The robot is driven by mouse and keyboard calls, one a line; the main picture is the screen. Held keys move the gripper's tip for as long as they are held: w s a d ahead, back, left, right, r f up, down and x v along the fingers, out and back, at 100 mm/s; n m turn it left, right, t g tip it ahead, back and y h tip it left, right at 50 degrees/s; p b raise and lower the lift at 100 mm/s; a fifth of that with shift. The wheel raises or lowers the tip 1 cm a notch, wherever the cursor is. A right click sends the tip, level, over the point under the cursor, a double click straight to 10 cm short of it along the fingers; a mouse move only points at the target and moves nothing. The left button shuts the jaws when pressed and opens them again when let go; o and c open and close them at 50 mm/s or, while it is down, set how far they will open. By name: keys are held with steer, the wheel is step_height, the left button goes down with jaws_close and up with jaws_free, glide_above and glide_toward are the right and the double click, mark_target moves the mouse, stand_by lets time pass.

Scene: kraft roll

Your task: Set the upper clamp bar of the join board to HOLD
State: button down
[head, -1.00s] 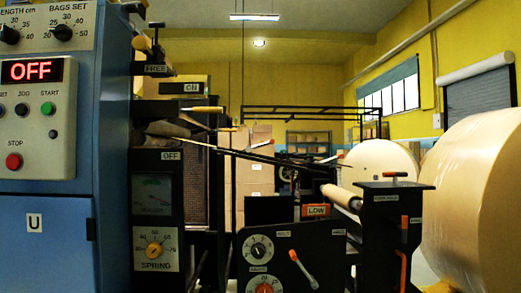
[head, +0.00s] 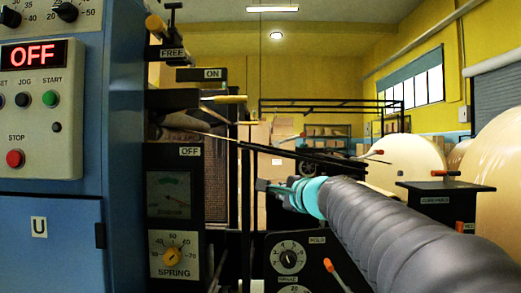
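Long dark slanted bars (head: 300,158) cross the middle of the head view, with small orange tips beside them. They may be the join board and its clamp bars, but I cannot tell which is the upper one or how it is set. A small label (head: 317,240) on the dial panel below is too blurred to read surely. My gripper (head: 262,186) is at the end of my grey arm, in front of the machine and just below the slanted bars in the picture. It is small and seen from behind, so its opening is unclear. No held thing shows.
A blue cabinet (head: 50,235) with an OFF display (head: 34,55) stands at left. Next to it are levers labelled FREE, ON and OFF and a SPRING dial (head: 173,256). A black stand (head: 445,205) and large kraft rolls (head: 405,160) are at right. My arm hides the lower right.

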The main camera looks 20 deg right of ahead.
steer(key=w+d+r+m+t+h, duration=0.2)
steer(key=w+d+r+m+h, duration=0.1)
steer(key=w+d+r+m, duration=0.25)
steer(key=w+d+r+m+t+h, duration=0.1)
steer(key=w+d+r+m+h, duration=0.1)
steer(key=d+r+m, duration=0.5)
steer(key=shift+n, duration=0.25)
steer(key=w+d+p, duration=0.1)
steer(key=w, duration=0.1)
steer(key=w+d+p, duration=0.1)
steer(key=w, duration=0.2)
steer(key=w+d+p, duration=0.1)
steer(key=w, duration=0.2)
steer(key=shift+d+f, duration=0.1)
steer(key=shift+f, duration=0.2)
steer(key=shift+w+d+p, duration=0.1)
steer(key=shift+w+p, duration=0.25)
steer(key=shift+w, duration=0.3)
steer(key=shift+d+r, duration=0.1)
steer(key=shift+r, duration=0.05)
